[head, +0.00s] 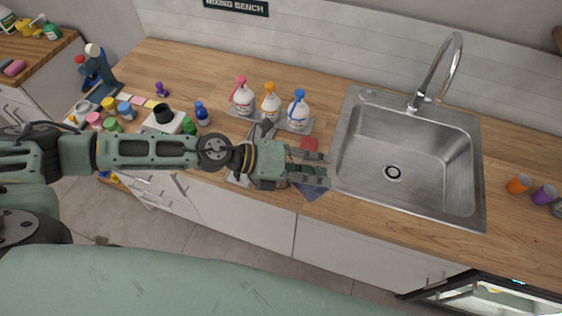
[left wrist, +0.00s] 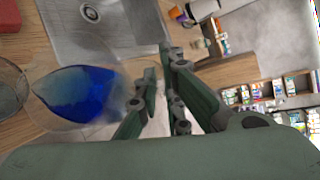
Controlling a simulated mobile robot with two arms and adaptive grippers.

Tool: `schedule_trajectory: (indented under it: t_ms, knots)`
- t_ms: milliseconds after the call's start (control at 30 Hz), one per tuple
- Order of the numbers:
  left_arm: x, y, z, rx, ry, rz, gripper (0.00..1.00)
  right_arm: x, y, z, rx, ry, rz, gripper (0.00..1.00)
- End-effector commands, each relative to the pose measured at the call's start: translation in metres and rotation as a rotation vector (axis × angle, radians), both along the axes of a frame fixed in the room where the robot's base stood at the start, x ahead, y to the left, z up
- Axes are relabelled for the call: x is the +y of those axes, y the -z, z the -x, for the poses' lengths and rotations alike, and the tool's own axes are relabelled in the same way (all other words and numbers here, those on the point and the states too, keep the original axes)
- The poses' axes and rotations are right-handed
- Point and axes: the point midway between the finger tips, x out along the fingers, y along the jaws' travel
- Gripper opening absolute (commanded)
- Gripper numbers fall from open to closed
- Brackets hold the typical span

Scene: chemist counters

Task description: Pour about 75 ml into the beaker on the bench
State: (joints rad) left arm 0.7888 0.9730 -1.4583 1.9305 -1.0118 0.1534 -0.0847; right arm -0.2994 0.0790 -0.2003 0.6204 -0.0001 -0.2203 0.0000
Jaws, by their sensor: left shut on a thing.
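My left gripper (head: 326,174) is over the bench's front edge, just left of the sink. In the left wrist view the gripper (left wrist: 152,95) is shut on a clear glass vessel (left wrist: 75,95) holding blue liquid. The vessel lies tilted in that picture, its narrower end by the fingers; whether liquid is flowing out cannot be told. A clear glass rim (left wrist: 10,88), likely the beaker, is at the left edge of the left wrist view, close to the vessel. In the head view only a dark blue patch (head: 312,191) shows beneath the fingers; my arm hides the beaker.
A steel sink (head: 393,150) with a tall tap is to the right. Coloured jars (head: 112,124) are at the left, cups (head: 518,184) at the far right.

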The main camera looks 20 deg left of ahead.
Motion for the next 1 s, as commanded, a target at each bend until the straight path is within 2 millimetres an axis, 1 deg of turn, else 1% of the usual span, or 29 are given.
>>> schedule_trajectory:
  t_ms: [633, 700, 1000]
  knots:
    - [0.006, -0.008, -0.003, 0.034, 0.000, 0.066, 0.00, -0.002, 0.008, 0.000, 0.001, 0.000, 0.002, 0.40]
    - [0.006, -0.007, -0.004, 0.037, 0.000, 0.074, 0.00, -0.002, 0.015, 0.000, 0.001, 0.000, 0.002, 0.40]
    - [0.009, -0.010, -0.006, 0.055, -0.002, 0.106, 0.00, -0.002, 0.031, 0.001, 0.001, 0.000, 0.002, 0.40]
